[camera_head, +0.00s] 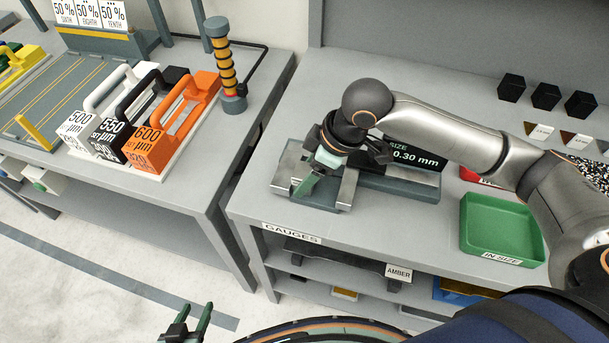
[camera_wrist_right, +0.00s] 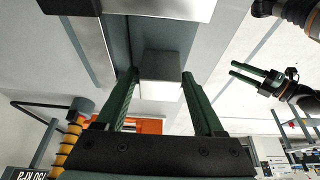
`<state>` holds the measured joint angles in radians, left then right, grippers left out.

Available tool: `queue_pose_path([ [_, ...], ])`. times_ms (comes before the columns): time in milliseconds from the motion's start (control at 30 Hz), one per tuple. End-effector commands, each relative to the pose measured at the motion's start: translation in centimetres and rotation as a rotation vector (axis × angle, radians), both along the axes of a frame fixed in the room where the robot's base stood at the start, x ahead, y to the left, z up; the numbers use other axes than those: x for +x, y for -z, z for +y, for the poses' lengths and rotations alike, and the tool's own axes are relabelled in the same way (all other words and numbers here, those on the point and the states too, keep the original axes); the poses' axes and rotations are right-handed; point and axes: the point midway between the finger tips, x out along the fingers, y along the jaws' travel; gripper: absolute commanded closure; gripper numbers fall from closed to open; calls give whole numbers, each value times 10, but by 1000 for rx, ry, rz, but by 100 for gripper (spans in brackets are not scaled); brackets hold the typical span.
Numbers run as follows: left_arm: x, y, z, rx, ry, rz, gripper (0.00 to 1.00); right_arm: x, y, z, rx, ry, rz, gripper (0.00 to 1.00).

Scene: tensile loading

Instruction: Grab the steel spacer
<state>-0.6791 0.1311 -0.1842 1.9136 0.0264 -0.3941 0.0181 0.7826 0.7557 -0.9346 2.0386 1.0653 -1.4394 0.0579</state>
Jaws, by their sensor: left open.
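A small light-grey block, which looks like the steel spacer (camera_wrist_right: 161,66), sits between the fingers of my right gripper (camera_wrist_right: 160,80) in the right wrist view. Narrow gaps seem to show on both sides of it. In the head view my right gripper (camera_head: 309,180) reaches down into the grey gauge fixture (camera_head: 396,186), between its steel blocks. The spacer cannot be made out there behind the fingers. My left gripper (camera_head: 190,322) is open and empty, low in the head view, over the floor in front of the tables. It also shows in the right wrist view (camera_wrist_right: 235,72).
A display reading 0.30 mm (camera_head: 414,156) stands behind the fixture. A green tray (camera_head: 500,225) and part of a red tray (camera_head: 478,176) are to its right. Orange, black and white labelled blocks (camera_head: 165,140) stand on the left table, with a gap between tables.

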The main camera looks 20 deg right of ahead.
Motion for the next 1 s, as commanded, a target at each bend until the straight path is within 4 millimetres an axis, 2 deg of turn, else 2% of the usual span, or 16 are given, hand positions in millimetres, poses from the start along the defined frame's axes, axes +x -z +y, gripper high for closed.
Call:
queue_pose_path([
  [67,0,0,0,0,0,-1,50,0,0,0,0,0,0,40],
  [600,1,-1,0,0,0,-2,50,0,-1,0,0,0,0,100],
  [1000,1,-1,0,0,0,-2,50,1,-2,0,3,0,-5,100],
])
